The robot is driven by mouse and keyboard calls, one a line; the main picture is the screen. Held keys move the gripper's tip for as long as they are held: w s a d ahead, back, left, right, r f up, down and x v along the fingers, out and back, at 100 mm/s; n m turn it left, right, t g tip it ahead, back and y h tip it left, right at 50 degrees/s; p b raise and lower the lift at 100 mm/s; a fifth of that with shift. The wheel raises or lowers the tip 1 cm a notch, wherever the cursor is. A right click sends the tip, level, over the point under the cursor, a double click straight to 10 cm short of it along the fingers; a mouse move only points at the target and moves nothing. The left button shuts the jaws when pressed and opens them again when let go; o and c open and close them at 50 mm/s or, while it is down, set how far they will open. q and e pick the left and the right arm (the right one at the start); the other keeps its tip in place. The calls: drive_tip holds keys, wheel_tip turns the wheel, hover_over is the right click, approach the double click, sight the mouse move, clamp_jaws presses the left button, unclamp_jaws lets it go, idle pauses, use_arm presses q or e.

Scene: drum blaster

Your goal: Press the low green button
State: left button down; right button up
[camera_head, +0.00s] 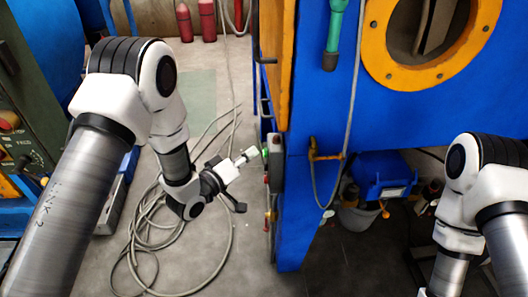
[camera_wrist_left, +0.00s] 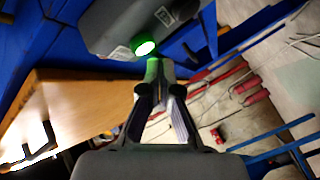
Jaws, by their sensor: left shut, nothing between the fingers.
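My left gripper (camera_head: 251,154) is shut and empty, its tips pointing right at a narrow grey control box (camera_head: 277,150) on the blue machine's side. A green button (camera_head: 265,153) on that box is just ahead of the tips. In the left wrist view, a green button with a bright white face (camera_wrist_left: 146,47) sits just beyond the shut fingers (camera_wrist_left: 158,72), with green light on the tips. Whether they touch it I cannot tell.
The blue machine (camera_head: 310,90) with an orange panel stands right of my left gripper. Red and yellow parts (camera_head: 269,214) sit lower on its side. Coiled grey cable (camera_head: 150,225) lies on the floor. Red cylinders (camera_head: 207,20) stand at the back.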

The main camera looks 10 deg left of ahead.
use_arm(q)
drive_tip(key=a, duration=0.2)
drive_tip(key=s+a+p, duration=0.1)
drive_tip(key=a, duration=0.1)
drive_tip(key=shift+s+a, duration=0.2)
drive_tip(key=shift+a, duration=0.2)
drive_tip(key=shift+f, duration=0.1)
idle(0.7)
